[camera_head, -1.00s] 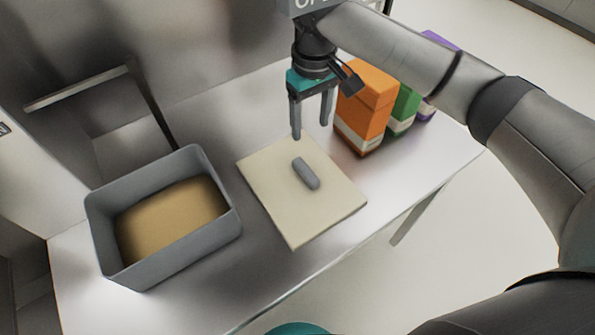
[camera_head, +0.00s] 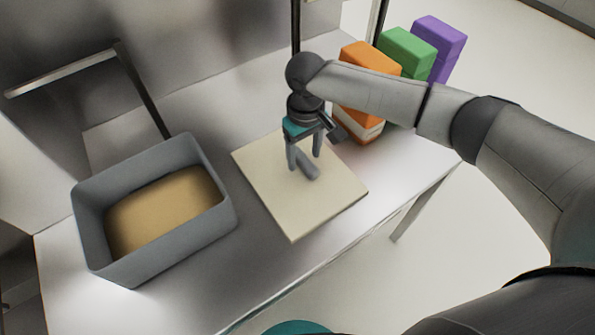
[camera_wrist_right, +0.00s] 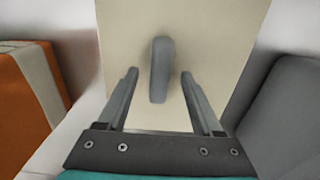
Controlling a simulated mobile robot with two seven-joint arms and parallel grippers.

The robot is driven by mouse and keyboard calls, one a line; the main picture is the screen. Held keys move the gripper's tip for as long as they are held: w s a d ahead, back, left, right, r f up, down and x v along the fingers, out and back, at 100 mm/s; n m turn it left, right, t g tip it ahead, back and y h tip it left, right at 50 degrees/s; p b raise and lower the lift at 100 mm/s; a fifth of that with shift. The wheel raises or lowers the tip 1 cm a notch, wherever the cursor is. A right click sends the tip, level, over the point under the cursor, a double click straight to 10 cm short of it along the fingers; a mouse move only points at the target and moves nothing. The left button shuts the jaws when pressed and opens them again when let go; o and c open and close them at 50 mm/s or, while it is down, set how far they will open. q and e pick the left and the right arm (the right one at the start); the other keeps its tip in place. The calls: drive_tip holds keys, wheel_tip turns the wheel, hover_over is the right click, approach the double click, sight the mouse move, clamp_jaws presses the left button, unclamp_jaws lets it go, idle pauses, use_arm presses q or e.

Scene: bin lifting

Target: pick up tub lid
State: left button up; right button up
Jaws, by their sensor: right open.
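The tub lid (camera_head: 292,217) is a flat cream square with a grey bar handle (camera_head: 308,165) at its middle. It lies flat on the metal table. In the right wrist view the lid (camera_wrist_right: 215,40) fills the middle, and the handle (camera_wrist_right: 161,70) stands between the two fingers, a little beyond their tips. My right gripper (camera_head: 304,161) is open above the lid, close to the handle; it also shows in the right wrist view (camera_wrist_right: 160,78). Part of the handle is hidden behind a finger in the head view. My left gripper is not in view.
A grey open tub (camera_head: 222,222) with tan contents stands left of the lid. Orange (camera_head: 366,62), green (camera_head: 408,50) and purple (camera_head: 440,45) boxes stand behind my right arm. The table front (camera_head: 200,295) is clear near its edge.

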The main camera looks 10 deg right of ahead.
drive_tip(key=shift+f, duration=0.4)
drive_tip(key=shift+c, duration=0.2)
clamp_jaws()
